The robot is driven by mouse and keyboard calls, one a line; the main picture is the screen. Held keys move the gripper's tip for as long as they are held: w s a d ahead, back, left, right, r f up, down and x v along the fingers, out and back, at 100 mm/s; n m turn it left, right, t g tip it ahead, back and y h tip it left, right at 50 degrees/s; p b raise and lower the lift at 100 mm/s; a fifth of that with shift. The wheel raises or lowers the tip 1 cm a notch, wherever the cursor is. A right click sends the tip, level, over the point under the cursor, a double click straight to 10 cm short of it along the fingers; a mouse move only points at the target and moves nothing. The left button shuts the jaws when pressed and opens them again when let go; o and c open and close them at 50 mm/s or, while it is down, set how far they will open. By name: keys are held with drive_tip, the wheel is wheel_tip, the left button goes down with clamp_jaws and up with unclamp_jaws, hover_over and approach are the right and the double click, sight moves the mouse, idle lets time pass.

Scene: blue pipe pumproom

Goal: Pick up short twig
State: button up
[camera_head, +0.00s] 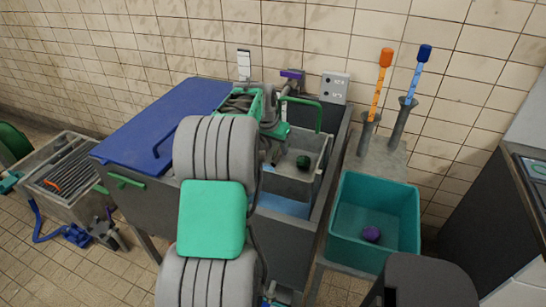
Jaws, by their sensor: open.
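I cannot make out a short twig in this view. My gripper (274,152) is small and partly hidden behind my grey and green arm. It is open, above the left part of a grey basket (322,158) set in the trough. A dark green lump (303,163) lies in the basket, to the right of my gripper and apart from it. The part of the basket behind my arm is hidden.
A blue lid (165,122) covers the trough's left part. A teal bin (342,250) holding a purple lump (371,234) stands right. Orange (381,75) and blue (417,72) handled tools stand upright in holders behind it. A slatted cart (68,200) stands left.

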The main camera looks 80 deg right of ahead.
sight(278, 155)
drive_tip(key=x, duration=0.1)
drive_tip(key=p+x, duration=0.1)
drive_tip(key=x, duration=0.3)
drive_tip(key=shift+w+d+f, duration=0.1)
drive_tip(key=shift+w+d, duration=0.1)
drive_tip(key=shift+w, duration=0.1)
drive_tip(key=shift+f, duration=0.2)
drive_tip(key=shift+c, duration=0.3)
clamp_jaws()
